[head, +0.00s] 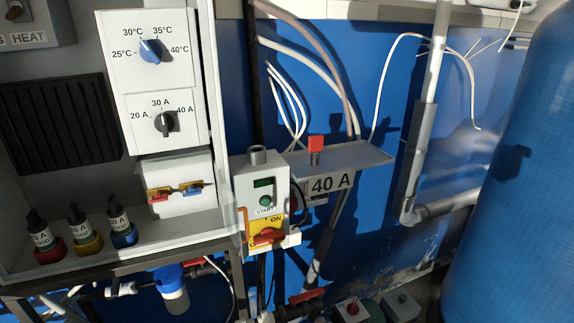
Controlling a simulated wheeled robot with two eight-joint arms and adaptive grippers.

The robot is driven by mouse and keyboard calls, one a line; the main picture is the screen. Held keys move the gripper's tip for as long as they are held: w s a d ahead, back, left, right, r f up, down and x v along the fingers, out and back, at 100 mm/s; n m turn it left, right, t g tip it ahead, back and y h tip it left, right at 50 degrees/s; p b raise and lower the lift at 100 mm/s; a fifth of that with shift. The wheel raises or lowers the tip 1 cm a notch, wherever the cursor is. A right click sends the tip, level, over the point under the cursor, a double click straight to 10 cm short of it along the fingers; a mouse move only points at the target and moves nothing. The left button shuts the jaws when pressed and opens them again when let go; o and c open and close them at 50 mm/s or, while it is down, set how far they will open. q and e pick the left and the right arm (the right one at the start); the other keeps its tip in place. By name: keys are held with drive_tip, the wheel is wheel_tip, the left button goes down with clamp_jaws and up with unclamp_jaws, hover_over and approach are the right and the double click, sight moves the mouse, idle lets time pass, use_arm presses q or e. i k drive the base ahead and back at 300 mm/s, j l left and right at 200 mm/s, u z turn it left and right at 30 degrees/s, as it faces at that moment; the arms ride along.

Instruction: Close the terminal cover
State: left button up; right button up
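A white terminal block (176,172) sits under the two dials in the cabinet at the left. Brass strips with a red part (158,198) and a blue part (192,190) show on its lower front. I cannot tell for certain which piece is the terminal cover or how it is hinged. Neither of my grippers is in view.
Above are a blue dial (151,50) and a dark dial (165,122). A grey START box (262,188) and a 40 A shelf (345,158) are at right. A blue tank (520,190) fills the far right.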

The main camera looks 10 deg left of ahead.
sight(231, 210)
drive_tip(key=l+u, duration=0.1)
drive_tip(key=u, duration=1.25)
drive_tip(key=k+l, duration=0.2)
drive_tip(key=l, duration=0.2)
drive_tip(key=k+l+u, duration=0.15)
drive_tip(key=l, duration=0.25)
drive_tip(key=k+l, duration=0.3)
drive_tip(key=l+u, duration=0.05)
drive_tip(key=l, duration=0.05)
